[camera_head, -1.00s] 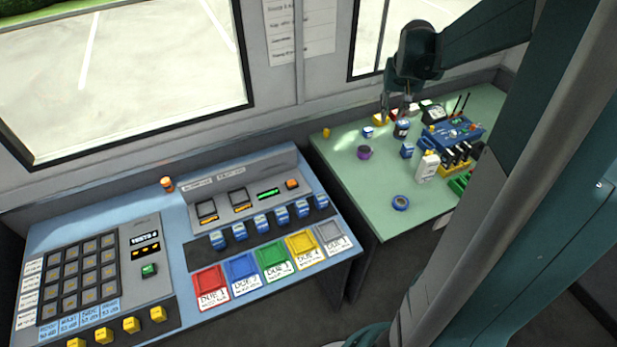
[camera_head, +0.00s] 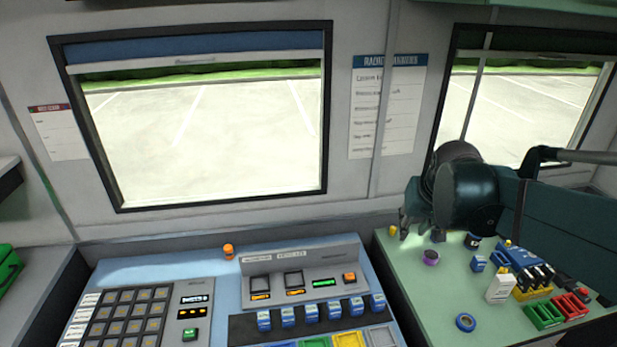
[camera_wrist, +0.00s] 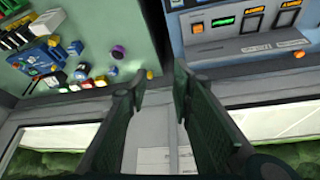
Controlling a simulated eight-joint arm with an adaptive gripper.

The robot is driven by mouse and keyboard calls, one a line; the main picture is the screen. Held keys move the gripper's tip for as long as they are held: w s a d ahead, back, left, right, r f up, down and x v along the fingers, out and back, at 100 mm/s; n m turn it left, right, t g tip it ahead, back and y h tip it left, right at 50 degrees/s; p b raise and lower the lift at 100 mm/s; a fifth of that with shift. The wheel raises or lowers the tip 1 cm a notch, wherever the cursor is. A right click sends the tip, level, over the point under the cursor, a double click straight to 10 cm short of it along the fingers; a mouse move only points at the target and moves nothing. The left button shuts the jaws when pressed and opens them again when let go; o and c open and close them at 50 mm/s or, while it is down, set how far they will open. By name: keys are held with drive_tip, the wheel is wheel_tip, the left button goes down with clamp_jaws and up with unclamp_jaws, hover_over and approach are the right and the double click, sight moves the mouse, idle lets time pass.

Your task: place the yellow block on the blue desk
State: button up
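The blue desk (camera_head: 150,268) stands at lower left in the head view, covered with control panels. On the green desk at right, a small upright yellow piece (camera_head: 393,231) stands near the left back edge; it also shows in the wrist view (camera_wrist: 150,75). A second yellow block (camera_wrist: 100,80) lies near red and white pieces in the wrist view; my gripper hides that spot in the head view. I cannot tell which is the task's block. My gripper (camera_wrist: 160,88) is open and empty above the back of the green desk.
The green desk (camera_head: 430,290) also carries a purple ring (camera_head: 431,257), a blue tape roll (camera_head: 465,322), a white bottle (camera_head: 500,287) and a blue device (camera_head: 525,265). An orange knob (camera_head: 228,252) stands at the blue desk's back. A gap separates the desks.

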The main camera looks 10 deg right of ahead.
drive_tip(key=s+a+f+n+t+y, duration=0.1)
drive_tip(key=s+a+n+t, duration=0.1)
drive_tip(key=s+a, duration=1)
drive_tip(key=a+n, duration=0.1)
drive_tip(key=a, duration=0.3)
drive_tip(key=shift+s+f, duration=0.15)
drive_tip(key=shift+s, duration=0.25)
drive_tip(key=shift+c, duration=0.3)
